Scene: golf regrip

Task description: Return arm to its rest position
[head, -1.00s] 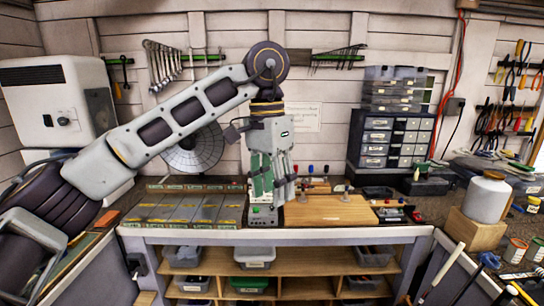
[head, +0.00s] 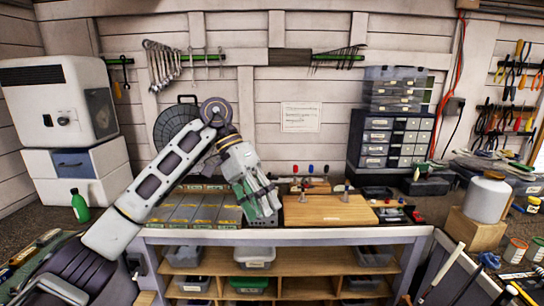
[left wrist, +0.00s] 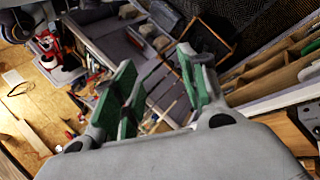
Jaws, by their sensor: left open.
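My left arm comes in from the left in the head view. Its gripper (head: 264,208) points down and to the right, over the right end of the parts organizer (head: 188,222) and beside the wooden board (head: 312,217). The green-padded fingers are apart, and I see nothing held between them. In the left wrist view the open fingers (left wrist: 160,90) show with a gap between them. The bench and several items lie beyond them. Whether the fingertips touch anything below cannot be told. My right gripper is not in view.
A green bottle (head: 80,207) stands on the left counter near my arm. A drawer cabinet (head: 385,140) stands behind the board at the right. A white jar (head: 487,197) sits on a wooden block (head: 475,232). Storage bins fill the shelves below the bench.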

